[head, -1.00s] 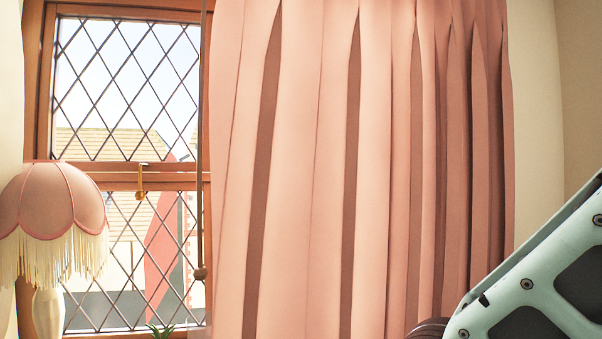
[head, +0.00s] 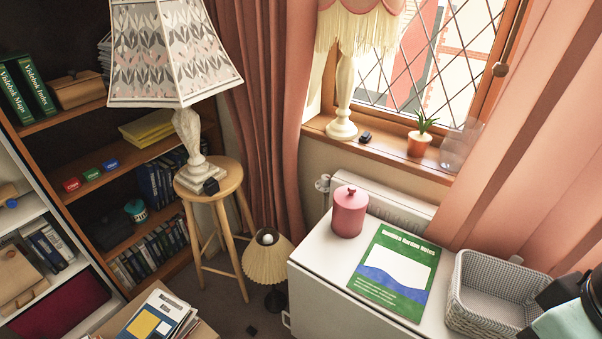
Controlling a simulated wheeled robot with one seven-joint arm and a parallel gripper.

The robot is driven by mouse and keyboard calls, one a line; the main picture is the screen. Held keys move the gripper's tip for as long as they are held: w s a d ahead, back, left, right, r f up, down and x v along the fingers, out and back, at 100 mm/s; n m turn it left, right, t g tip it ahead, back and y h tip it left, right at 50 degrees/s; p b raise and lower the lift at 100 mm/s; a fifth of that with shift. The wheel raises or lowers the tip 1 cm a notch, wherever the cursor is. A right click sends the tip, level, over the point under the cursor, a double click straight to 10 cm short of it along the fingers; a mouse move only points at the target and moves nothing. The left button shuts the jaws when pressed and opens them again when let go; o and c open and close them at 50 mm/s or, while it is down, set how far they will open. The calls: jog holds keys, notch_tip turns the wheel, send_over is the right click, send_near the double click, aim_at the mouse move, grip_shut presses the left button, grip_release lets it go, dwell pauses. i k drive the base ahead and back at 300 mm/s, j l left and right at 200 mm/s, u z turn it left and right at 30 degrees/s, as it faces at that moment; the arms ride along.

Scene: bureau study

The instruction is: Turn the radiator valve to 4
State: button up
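The white radiator (head: 385,203) is under the window, behind the white table or cabinet. A small pale valve (head: 322,184) shows at its left end, just left of the pink canister. Its lower part is hidden by the canister and white top, and its numbers are too small to read. Part of my arm (head: 567,318), teal and black, shows at the lower right corner, far from the valve. I cannot make out my gripper's fingers.
The white top (head: 330,255) holds the pink canister (head: 349,211), a green booklet (head: 395,275) and a grey basket (head: 495,290). A stool (head: 225,168) with a lamp and a small floor lamp (head: 267,258) stand left. A pink curtain (head: 510,190) hangs right.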

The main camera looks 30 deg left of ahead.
aim_at(325, 178)
jog(key=u, duration=0.9)
